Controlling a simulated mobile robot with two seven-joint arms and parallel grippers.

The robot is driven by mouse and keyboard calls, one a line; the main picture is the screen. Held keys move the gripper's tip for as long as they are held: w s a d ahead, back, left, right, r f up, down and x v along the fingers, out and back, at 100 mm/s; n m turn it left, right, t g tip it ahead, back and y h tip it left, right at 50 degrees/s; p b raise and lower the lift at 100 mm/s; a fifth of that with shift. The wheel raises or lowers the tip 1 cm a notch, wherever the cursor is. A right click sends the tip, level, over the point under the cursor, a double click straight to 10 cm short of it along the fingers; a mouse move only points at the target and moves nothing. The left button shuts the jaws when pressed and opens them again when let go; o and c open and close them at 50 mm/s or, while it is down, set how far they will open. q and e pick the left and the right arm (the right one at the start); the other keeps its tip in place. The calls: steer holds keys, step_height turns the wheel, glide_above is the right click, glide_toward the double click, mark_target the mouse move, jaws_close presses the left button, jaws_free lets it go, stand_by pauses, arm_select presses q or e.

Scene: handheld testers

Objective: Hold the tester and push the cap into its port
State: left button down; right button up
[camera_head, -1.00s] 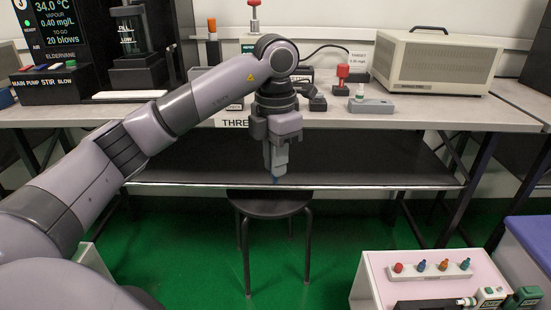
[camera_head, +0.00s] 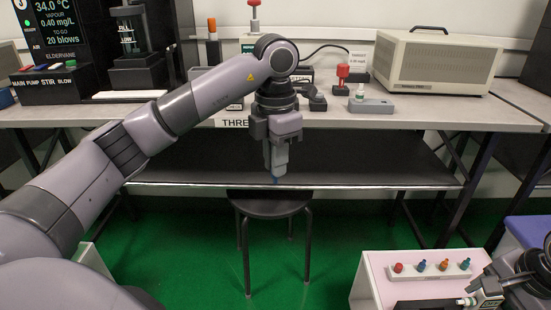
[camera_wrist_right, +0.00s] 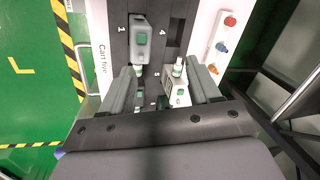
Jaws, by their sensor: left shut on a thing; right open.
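My left gripper (camera_head: 276,172) points straight down in front of the bench's edge, above the stool. It is shut on a small blue piece (camera_head: 276,179), mostly hidden between its fingers. My right gripper (camera_wrist_right: 164,88) is open over the black tray on the cart. Between and beyond its fingers are a grey tester (camera_wrist_right: 142,38) with a green button and a white tester (camera_wrist_right: 179,95) with a green patch and a pale tip. In the head view the white tester (camera_head: 466,301) shows only in part beside my right gripper.
A white strip (camera_head: 433,271) with several coloured caps lies on the pink-topped cart (camera_head: 385,264). It shows in the right wrist view (camera_wrist_right: 217,51) too. The bench (camera_head: 180,112) carries apparatus and a beige box (camera_head: 436,60). A black stool (camera_head: 270,203) stands below my left gripper.

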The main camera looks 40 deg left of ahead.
steer(key=m, duration=0.1)
steer(key=d+r+m+g+h, duration=0.1)
steer(key=r+m, duration=0.1)
steer(key=shift+s+d+r+m+g+h, duration=0.15)
steer(key=shift+s+r+m+g+h, duration=0.15)
steer(key=shift+h, duration=0.1)
steer(key=shift+f, duration=6)
steer(key=c, duration=1)
